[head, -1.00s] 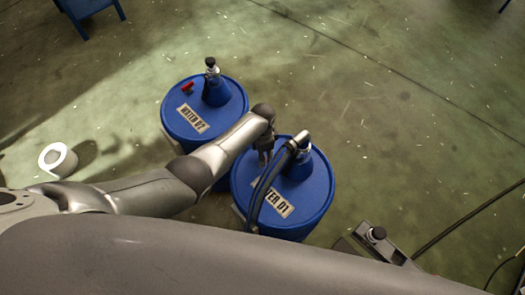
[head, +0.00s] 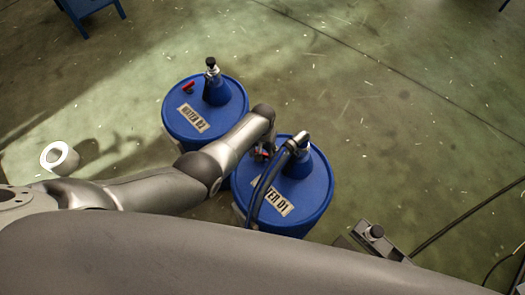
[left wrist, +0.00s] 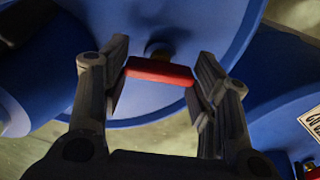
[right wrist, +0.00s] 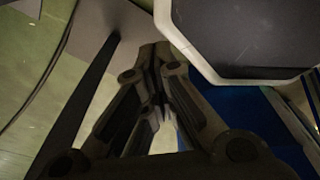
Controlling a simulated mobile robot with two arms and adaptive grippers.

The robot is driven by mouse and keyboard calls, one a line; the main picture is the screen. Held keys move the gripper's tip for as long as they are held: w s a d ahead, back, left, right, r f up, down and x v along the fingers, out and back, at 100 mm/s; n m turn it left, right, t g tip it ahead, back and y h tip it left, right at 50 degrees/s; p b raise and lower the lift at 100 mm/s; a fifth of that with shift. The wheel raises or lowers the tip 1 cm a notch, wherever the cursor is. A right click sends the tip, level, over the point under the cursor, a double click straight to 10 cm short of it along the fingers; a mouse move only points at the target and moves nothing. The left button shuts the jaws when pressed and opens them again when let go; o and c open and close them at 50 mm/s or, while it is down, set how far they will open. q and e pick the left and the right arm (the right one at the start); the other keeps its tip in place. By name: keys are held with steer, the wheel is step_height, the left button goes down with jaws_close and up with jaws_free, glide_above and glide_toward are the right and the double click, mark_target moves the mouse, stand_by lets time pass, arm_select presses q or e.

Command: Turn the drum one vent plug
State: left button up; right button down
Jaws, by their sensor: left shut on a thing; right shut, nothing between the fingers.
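Drum one (head: 313,205) is a blue drum labelled as 01, with a blue funnel-like fitting and a dark hose on its lid. My left gripper (head: 262,153) is low over the left part of its lid. In the left wrist view the left gripper (left wrist: 160,80) is shut on the red vent plug (left wrist: 160,71), with a finger at each end of the red bar. Most of the plug is hidden in the head view. My right gripper (right wrist: 155,85) is shut and empty in the right wrist view, and is not visible in the head view.
Drum two (head: 232,128), also blue, stands behind drum one to the left, with its own red plug (head: 188,88) and capped fitting (head: 213,88). A dark hose (head: 264,184) arches over drum one's lid. A white ring-shaped object (head: 59,158) lies on the floor at left.

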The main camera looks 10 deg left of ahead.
arm_select(q)
steer(key=shift+n, duration=0.6)
steer(key=o, duration=1)
steer(key=shift+r, duration=6)
